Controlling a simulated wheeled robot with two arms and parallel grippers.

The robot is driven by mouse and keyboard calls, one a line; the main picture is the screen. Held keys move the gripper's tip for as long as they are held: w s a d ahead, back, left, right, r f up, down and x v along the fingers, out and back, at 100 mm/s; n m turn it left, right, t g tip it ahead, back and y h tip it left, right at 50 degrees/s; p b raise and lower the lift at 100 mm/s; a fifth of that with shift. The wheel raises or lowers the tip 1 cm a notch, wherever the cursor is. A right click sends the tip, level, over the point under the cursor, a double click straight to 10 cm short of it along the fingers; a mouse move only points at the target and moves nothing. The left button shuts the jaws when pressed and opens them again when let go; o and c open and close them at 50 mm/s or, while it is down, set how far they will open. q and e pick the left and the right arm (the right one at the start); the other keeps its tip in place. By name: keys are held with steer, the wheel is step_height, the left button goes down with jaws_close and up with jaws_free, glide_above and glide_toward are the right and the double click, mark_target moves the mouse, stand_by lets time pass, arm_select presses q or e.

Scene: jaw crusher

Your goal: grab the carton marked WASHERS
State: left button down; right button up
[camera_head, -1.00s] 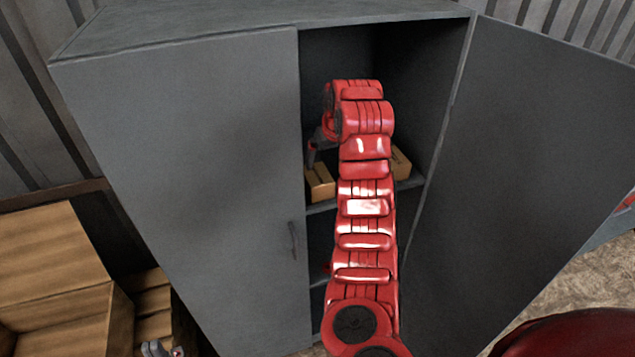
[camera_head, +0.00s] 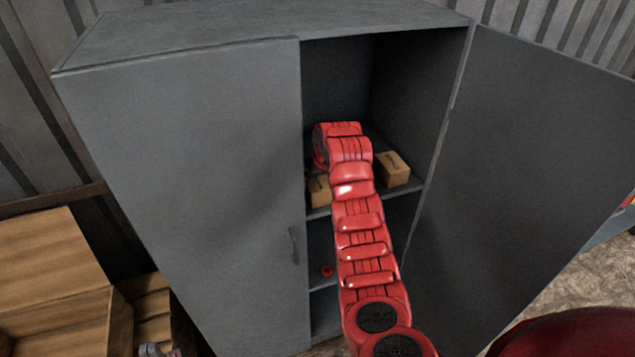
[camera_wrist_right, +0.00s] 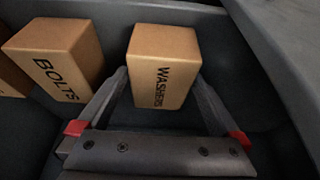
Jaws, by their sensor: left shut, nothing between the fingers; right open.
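The WASHERS carton (camera_wrist_right: 162,68) is a brown box in the right wrist view, its label running sideways down the face. My right gripper (camera_wrist_right: 161,82) is open, with one finger on each side of the carton's near part; contact cannot be told. In the head view my right arm reaches into the grey cabinet and its own links hide the gripper. Two brown cartons show there, one left of the arm (camera_head: 318,191) and one right of it (camera_head: 393,168); their labels are unreadable. My left gripper (camera_head: 156,350) is shut and empty at the bottom left edge, mostly cut off.
A BOLTS carton (camera_wrist_right: 58,62) stands left of the WASHERS carton, and another carton (camera_wrist_right: 10,78) is at the far left edge. The cabinet's left door (camera_head: 190,180) is closed; its right door (camera_head: 520,170) stands open. A small red object (camera_head: 327,270) lies on a lower shelf.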

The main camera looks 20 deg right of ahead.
steer(key=shift+p+x, duration=0.4)
steer(key=shift+x, duration=1)
steer(key=shift+r, duration=0.1)
steer(key=shift+a, duration=0.1)
jaws_close()
